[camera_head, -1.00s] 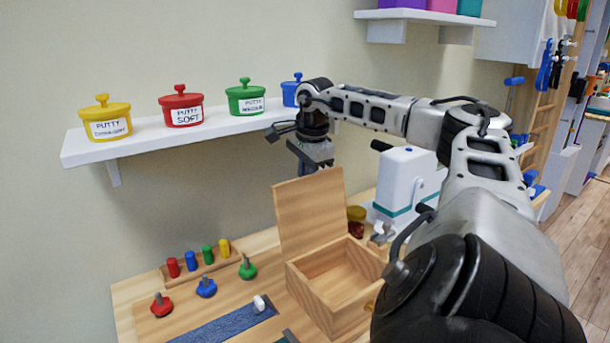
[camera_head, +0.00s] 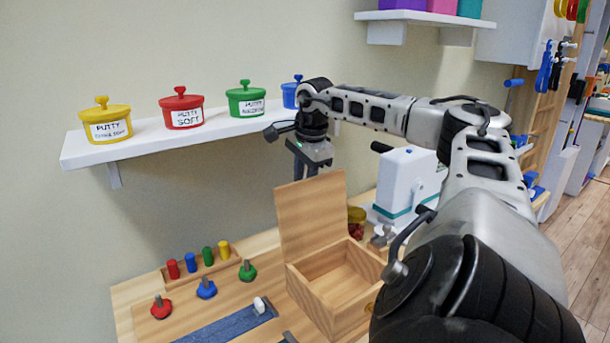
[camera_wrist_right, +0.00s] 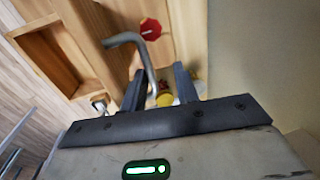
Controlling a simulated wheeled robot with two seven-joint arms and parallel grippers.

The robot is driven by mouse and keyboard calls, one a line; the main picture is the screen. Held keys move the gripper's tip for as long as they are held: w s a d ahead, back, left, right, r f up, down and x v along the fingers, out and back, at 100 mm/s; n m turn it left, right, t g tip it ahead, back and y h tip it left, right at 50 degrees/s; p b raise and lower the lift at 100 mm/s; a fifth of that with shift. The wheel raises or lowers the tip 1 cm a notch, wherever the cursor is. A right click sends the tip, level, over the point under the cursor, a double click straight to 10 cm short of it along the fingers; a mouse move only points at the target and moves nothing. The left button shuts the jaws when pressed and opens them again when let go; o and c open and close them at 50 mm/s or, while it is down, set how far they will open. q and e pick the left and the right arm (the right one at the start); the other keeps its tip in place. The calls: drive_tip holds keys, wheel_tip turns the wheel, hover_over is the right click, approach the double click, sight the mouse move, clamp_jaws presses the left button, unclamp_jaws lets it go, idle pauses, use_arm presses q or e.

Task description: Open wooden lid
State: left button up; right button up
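The wooden box (camera_head: 335,312) stands on the table with its inside showing empty. Its wooden lid (camera_head: 312,218) stands raised, about upright, at the box's back left edge. My right gripper (camera_head: 306,170) is above and behind the lid, pointing down, and the lid's top edge hides its fingertips. In the right wrist view the two fingers of the gripper (camera_wrist_right: 160,86) are apart with no lid between them. The box's open hollow (camera_wrist_right: 50,58) shows at the upper left there. I cannot tell whether a finger touches the lid. My left gripper is out of view.
A jar (camera_head: 356,222) and a white machine (camera_head: 405,185) stand right of the lid. Coloured pegs (camera_head: 207,255), knobs (camera_head: 206,288) and a blue strip (camera_head: 228,325) lie to the left. A shelf (camera_head: 148,138) with putty tubs (camera_head: 182,108) is above.

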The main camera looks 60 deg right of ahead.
drive_tip(key=p+v, duration=0.5)
drive_tip(key=v, duration=0.1)
drive_tip(key=shift+r, duration=0.15)
drive_tip(key=shift+b+v, duration=0.35)
drive_tip(key=shift+v, duration=0.55)
